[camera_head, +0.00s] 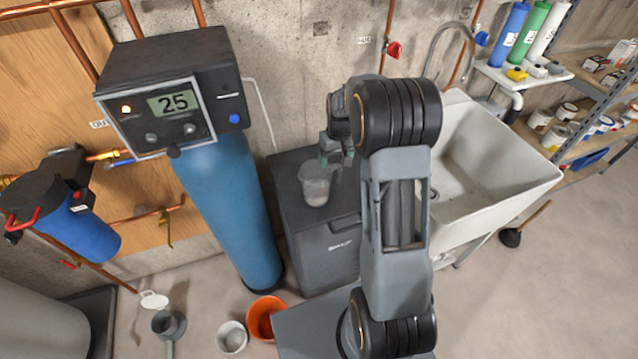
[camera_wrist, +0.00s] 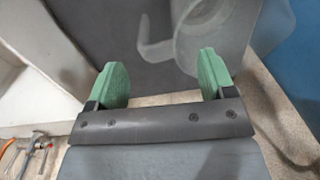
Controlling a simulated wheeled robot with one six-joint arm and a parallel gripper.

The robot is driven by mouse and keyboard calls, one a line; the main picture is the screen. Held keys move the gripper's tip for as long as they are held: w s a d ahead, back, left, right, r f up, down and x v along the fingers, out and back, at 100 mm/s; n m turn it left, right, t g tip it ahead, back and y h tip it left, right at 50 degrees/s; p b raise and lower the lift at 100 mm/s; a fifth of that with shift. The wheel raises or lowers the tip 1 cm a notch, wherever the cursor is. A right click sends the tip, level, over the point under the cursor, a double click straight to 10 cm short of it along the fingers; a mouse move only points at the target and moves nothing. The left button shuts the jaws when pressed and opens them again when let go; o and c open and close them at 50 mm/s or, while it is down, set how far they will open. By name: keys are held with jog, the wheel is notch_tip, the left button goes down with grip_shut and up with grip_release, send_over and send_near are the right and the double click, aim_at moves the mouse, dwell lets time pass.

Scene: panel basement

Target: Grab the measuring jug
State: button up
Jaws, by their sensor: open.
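The measuring jug (camera_head: 315,186) is a translucent cup standing upright on the dark grey cabinet (camera_head: 328,246) between the blue tank and the sink. In the wrist view the jug (camera_wrist: 215,38) is at the upper right, with its handle (camera_wrist: 153,40) pointing left. My gripper (camera_head: 337,148) is at the jug's upper right in the head view. In the wrist view my gripper (camera_wrist: 159,84) has its two green fingers spread apart with nothing between them. The handle shows beyond the gap between the fingers. I cannot tell whether a finger touches the jug.
A blue tank (camera_head: 232,215) with a dark control head (camera_head: 172,88) stands left of the cabinet. A white sink (camera_head: 500,180) is close on the right. An orange bucket (camera_head: 262,318) and a white bucket (camera_head: 232,338) stand on the floor in front.

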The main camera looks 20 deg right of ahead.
aim_at(336, 165)
jog(key=shift+f+p, duration=0.6)
jog(key=shift+f, duration=2.2)
jog(key=shift+s, duration=0.1)
jog(key=c, duration=1.2)
jog(key=shift+c, duration=0.3)
jog(key=shift+d+r, duration=0.1)
jog(key=shift+r, duration=0.1)
